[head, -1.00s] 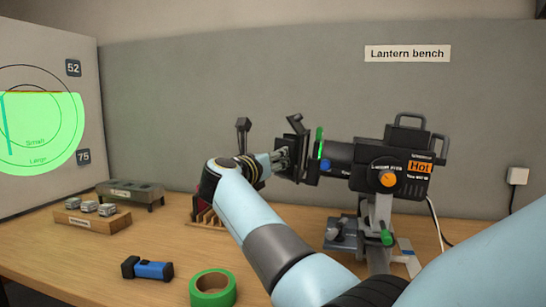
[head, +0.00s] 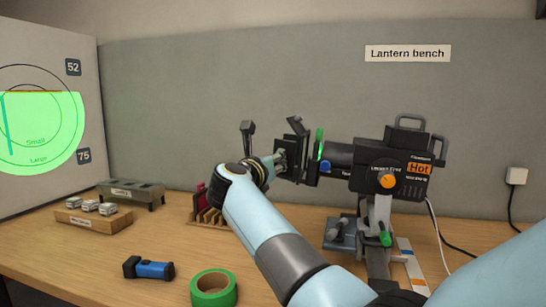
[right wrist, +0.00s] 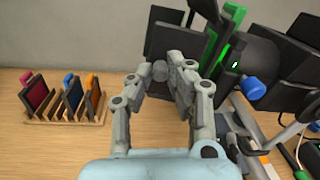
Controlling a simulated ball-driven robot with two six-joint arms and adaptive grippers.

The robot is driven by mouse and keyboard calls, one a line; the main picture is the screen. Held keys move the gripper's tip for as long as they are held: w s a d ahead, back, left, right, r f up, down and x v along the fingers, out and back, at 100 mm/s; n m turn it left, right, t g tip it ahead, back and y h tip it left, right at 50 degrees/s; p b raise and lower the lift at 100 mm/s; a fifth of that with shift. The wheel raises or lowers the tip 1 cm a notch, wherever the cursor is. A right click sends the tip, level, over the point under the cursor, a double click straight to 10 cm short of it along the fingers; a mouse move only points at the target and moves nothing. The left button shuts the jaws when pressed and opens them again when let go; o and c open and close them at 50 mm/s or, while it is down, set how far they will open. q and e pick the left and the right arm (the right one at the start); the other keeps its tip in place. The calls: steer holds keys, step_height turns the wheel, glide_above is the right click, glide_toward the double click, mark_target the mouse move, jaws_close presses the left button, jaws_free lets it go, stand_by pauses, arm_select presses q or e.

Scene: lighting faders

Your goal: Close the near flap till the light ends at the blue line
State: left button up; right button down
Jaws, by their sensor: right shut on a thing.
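The lantern (head: 395,165) stands on the bench with dark flaps (head: 291,150) at its front end. My right gripper (head: 277,162) is at the near side of these flaps, its fingers shut on a small part of the near flap. In the right wrist view the fingertips (right wrist: 168,78) meet at a round grey knob against the dark plates; the fingers hide part of it. The green light (head: 55,130) on the screen has a flat top edge and a round lower edge. The upright blue line (head: 6,125) stands inside the light, which runs past it to the picture's left edge. My left gripper is out of view.
A rack with coloured cards (right wrist: 68,98) stands left of my gripper. A green tape roll (head: 213,289), a blue torch (head: 148,268) and a wooden block (head: 92,220) lie on the bench. Bare bench lies between them.

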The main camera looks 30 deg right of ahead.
mark_target(290, 165)
steer(key=s+n+t+y+p, duration=0.1)
steer(key=n+t+y+p, duration=0.1)
steer(key=n+t+y, duration=0.1)
steer(key=s+n+t+y+p, duration=0.2)
steer(key=n+y, duration=0.2)
steer(key=y, duration=0.2)
steer(key=s+d+n+t+y+p, duration=0.1)
steer(key=n+t+y+p, duration=0.1)
steer(key=n+t+y, duration=0.1)
steer(key=shift+s+f+n+t+y+p, duration=0.2)
steer(key=shift+s+n+t+y+p, duration=0.15)
steer(key=shift+y, duration=0.55)
steer(key=shift+n+y, duration=0.25)
steer(key=shift+y, duration=0.25)
steer(key=c, duration=1.2)
jaws_free()
steer(key=shift+d, duration=0.1)
steer(key=shift+c, duration=0.2)
steer(key=s+f, duration=0.1)
steer(key=s, duration=1.1)
